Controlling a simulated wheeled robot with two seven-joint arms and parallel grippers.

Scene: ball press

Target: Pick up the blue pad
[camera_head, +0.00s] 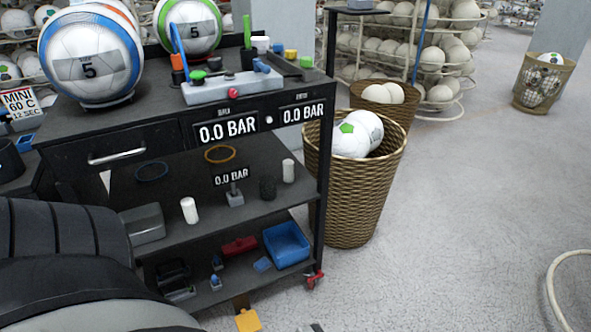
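Neither gripper can be made out in the head view, and nothing is seen holding the blue piece.
The cart's middle shelf (222,207) sits above the blue piece and carries white cylinders (189,210). A red item (239,246) lies beside it. A yellow block (248,320) is at the bottom edge.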

